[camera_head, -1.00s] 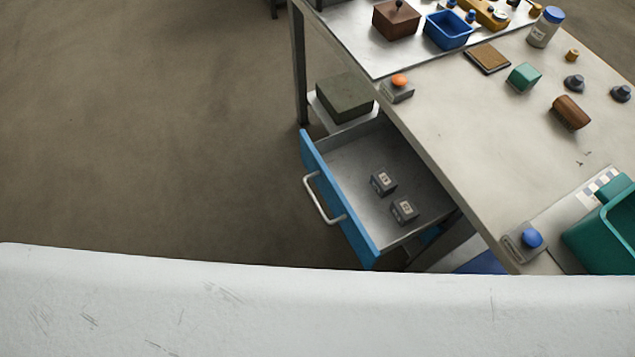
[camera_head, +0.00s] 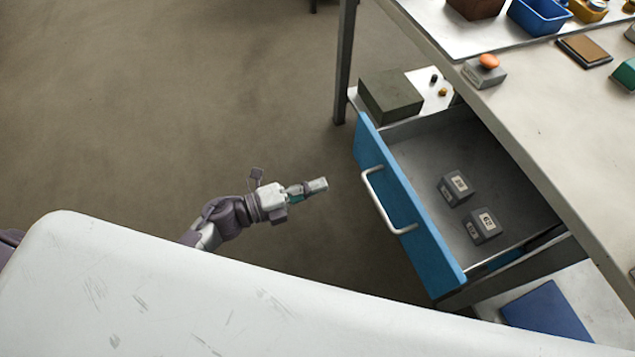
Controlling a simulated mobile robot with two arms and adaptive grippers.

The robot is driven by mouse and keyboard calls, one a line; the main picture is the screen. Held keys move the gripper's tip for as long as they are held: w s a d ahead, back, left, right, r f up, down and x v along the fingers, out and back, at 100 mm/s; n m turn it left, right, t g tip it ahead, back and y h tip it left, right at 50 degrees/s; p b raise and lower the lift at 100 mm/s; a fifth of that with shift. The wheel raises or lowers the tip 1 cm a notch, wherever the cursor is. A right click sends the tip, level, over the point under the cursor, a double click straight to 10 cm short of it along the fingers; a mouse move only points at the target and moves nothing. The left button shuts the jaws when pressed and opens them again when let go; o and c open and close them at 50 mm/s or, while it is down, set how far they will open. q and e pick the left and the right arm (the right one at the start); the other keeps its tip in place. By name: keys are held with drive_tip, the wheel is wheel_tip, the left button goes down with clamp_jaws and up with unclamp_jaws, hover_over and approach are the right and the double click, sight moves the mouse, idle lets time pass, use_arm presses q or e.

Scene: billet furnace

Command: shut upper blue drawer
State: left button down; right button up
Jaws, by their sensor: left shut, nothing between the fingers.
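The upper blue drawer (camera_head: 407,203) stands pulled out from under the workbench, with its blue front facing left and a pale bar handle (camera_head: 384,203) on it. Two small dark labelled blocks lie inside on the grey drawer floor: one farther back (camera_head: 454,187) and one nearer (camera_head: 483,226). My left gripper (camera_head: 320,186) is shut and empty, pointing right toward the drawer front. It is apart from the handle, with a gap of bare floor showing between them. My right gripper is not in view.
The workbench top (camera_head: 545,120) runs along the right. On it are an orange-topped button box (camera_head: 485,71), a brown flat pad (camera_head: 584,50) and a blue bin (camera_head: 539,15). A dark green box (camera_head: 391,97) sits on a shelf behind the drawer. Floor left is clear.

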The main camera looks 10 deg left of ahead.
use_arm(q)
drive_tip(key=p+x, duration=0.1)
drive_tip(key=x, duration=1)
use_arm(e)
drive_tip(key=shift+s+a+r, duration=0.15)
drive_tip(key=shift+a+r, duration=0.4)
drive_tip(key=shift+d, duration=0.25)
